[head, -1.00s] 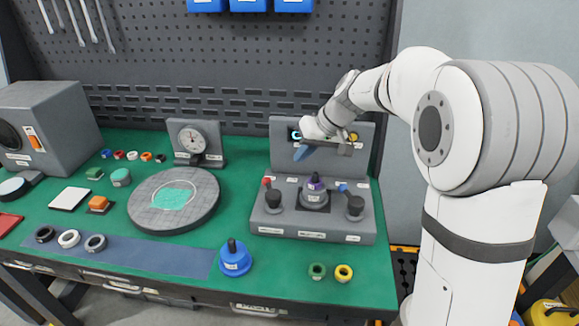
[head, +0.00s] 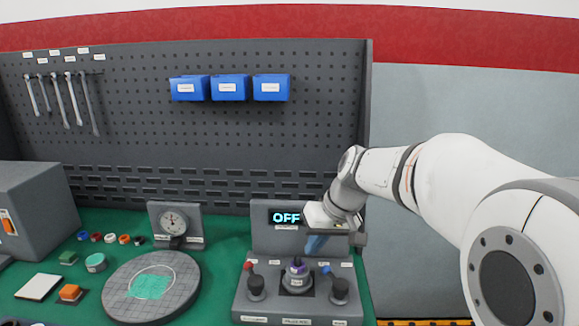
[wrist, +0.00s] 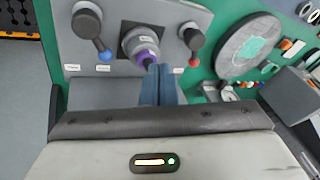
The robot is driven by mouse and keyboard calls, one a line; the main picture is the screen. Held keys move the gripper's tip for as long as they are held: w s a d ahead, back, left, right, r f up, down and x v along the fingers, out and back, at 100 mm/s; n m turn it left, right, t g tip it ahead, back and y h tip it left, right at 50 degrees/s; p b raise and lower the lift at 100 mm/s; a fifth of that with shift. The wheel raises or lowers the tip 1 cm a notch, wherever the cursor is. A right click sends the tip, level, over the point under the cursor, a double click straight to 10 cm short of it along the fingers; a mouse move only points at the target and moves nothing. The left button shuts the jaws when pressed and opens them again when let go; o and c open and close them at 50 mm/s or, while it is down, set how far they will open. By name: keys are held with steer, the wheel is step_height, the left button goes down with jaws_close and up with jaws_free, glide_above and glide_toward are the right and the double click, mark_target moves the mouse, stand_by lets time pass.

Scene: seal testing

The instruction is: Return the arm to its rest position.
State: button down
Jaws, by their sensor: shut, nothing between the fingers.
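My gripper (head: 314,245) is at the right of the test station's display, above the panel with the knobs and levers. Its blue fingers are shut together with nothing between them; they also show in the wrist view (wrist: 160,86). The fingers point down toward the purple-topped fitting (head: 297,266) in the middle of the station (head: 262,240). In the wrist view their tips overlap the purple part (wrist: 147,58); I cannot tell whether they touch it. The display (head: 286,217) reads OFF. My arm reaches in from the right.
A red-tipped lever (head: 254,283) and a blue-tipped lever (head: 338,287) flank the fitting. A gauge (head: 175,224) and a round plate (head: 150,288) stand to the left. Blue bins (head: 230,88) hang on the pegboard. Free space lies right of the bench.

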steer(key=s+d+m+h+p, duration=0.1)
steer(key=s+d, duration=0.2)
steer(key=s, duration=0.3)
steer(key=s+d+f+m+h+p, duration=0.1)
steer(key=s+d, duration=0.2)
steer(key=s, duration=0.4)
steer(key=s+d+m+h+p, duration=0.1)
steer(key=s+d+h+p, duration=0.1)
steer(key=s, duration=0.4)
steer(key=shift+s+d+f+m+t, duration=0.2)
steer(key=shift+s+d+m+t, duration=0.15)
steer(key=shift+d, duration=0.45)
